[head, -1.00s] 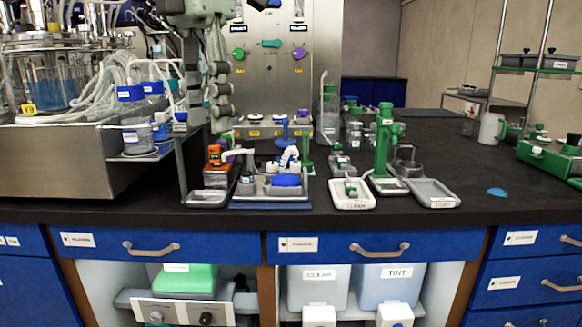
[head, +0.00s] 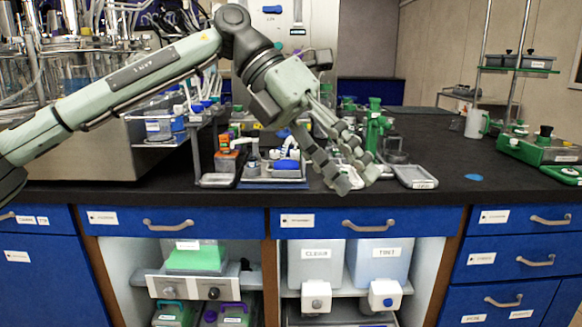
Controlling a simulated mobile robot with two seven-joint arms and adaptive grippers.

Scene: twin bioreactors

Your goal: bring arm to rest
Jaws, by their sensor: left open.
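My left gripper (head: 358,184) is open and empty in the head view. Its arm comes in from the left and spans the picture, and its fingers point down and to the right, in front of the small trays near the bench's front edge. Whether the fingers touch anything below them I cannot tell. The arm and gripper hide part of the steel panel and some bench items behind them. My right gripper is not in view.
A blue-and-grey tray set (head: 286,172) and a grey tray (head: 416,177) stand near the fingers. A green stand (head: 375,130) is just behind. Glass reactor vessels crowd the left.

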